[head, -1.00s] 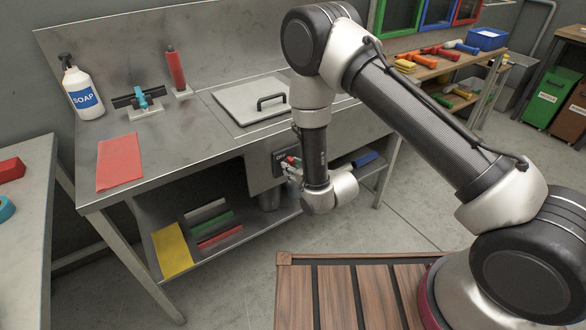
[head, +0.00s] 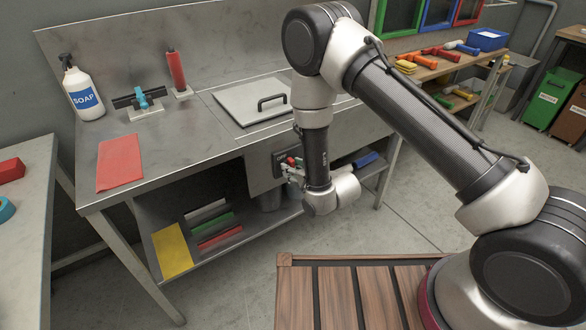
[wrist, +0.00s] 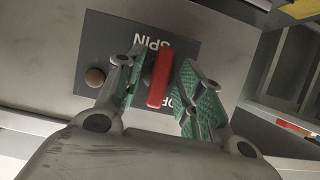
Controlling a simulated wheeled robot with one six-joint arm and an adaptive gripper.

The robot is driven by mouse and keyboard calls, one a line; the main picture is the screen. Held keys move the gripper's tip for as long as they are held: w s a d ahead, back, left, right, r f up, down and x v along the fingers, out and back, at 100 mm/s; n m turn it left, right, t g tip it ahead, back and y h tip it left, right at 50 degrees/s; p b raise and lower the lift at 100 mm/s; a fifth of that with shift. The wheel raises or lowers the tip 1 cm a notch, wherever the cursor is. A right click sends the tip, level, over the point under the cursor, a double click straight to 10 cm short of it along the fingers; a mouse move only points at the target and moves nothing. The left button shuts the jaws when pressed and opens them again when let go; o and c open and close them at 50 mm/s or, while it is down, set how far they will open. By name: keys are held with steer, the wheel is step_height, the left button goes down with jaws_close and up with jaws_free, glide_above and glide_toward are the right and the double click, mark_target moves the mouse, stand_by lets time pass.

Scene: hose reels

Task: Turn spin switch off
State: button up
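The spin switch is a red bar-shaped handle (wrist: 160,78) on a dark panel (wrist: 180,45) marked "SPIN", which reads upside down in the wrist view. Part of a second word, "OF", shows beside the handle; the rest is hidden. My gripper (wrist: 160,85) is open, with its green-padded fingers on either side of the handle. The left finger is very close to the handle; I cannot tell if it touches. A gap shows on the right. In the head view, my gripper (head: 291,170) is at the panel on the sink bench's front.
A round brown knob (wrist: 95,77) sits on the panel, left of the fingers. The metal bench (head: 190,145) carries a soap bottle (head: 83,95), a red cloth (head: 120,162) and a lid with a handle (head: 250,100). A lower shelf is below the panel.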

steer(key=v, duration=1.1)
steer(key=shift+s+d, duration=0.1)
